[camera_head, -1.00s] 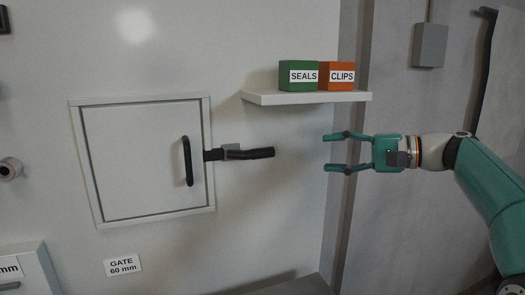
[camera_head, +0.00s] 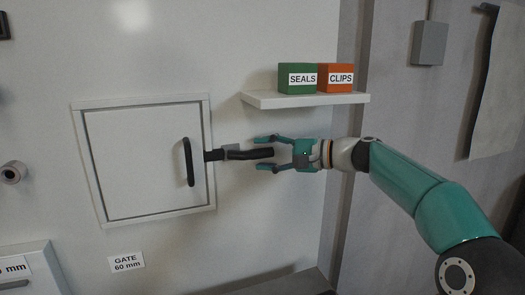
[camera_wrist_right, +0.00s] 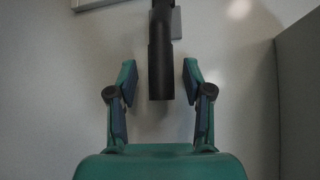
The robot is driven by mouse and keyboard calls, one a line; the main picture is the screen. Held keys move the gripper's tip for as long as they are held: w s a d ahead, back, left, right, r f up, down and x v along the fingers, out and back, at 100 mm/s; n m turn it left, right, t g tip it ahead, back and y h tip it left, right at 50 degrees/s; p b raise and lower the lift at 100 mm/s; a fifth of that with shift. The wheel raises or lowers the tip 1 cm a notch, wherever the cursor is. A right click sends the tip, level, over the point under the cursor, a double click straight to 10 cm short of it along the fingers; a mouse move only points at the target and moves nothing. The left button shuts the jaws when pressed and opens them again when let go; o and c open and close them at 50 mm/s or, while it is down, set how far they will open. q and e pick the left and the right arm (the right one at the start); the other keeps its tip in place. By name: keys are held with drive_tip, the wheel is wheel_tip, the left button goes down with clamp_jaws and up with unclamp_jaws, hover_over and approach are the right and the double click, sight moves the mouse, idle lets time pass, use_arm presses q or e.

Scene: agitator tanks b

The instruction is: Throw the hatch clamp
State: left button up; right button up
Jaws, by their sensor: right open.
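The hatch clamp is a black lever (camera_head: 250,154) with a grey bracket (camera_head: 231,150) at the right edge of the hatch (camera_head: 140,165). It sticks out to the right, roughly level. My right gripper (camera_head: 262,153) is open, with its fingertips above and below the lever's free end in the head view. In the right wrist view the lever (camera_wrist_right: 160,60) comes in from the top, and its end lies between the open fingers (camera_wrist_right: 158,82), with a gap on each side. The hatch is shut and has a black handle (camera_head: 188,162). My left gripper is not in view.
A white shelf (camera_head: 300,101) above the clamp carries a green SEALS box (camera_head: 297,78) and an orange CLIPS box (camera_head: 335,78). A GATE 60 mm label (camera_head: 126,262) is below the hatch. The wall below the clamp is free.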

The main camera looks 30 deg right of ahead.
drive_tip(key=shift+w+a, duration=0.1)
drive_tip(key=shift+w, duration=0.1)
clamp_jaws()
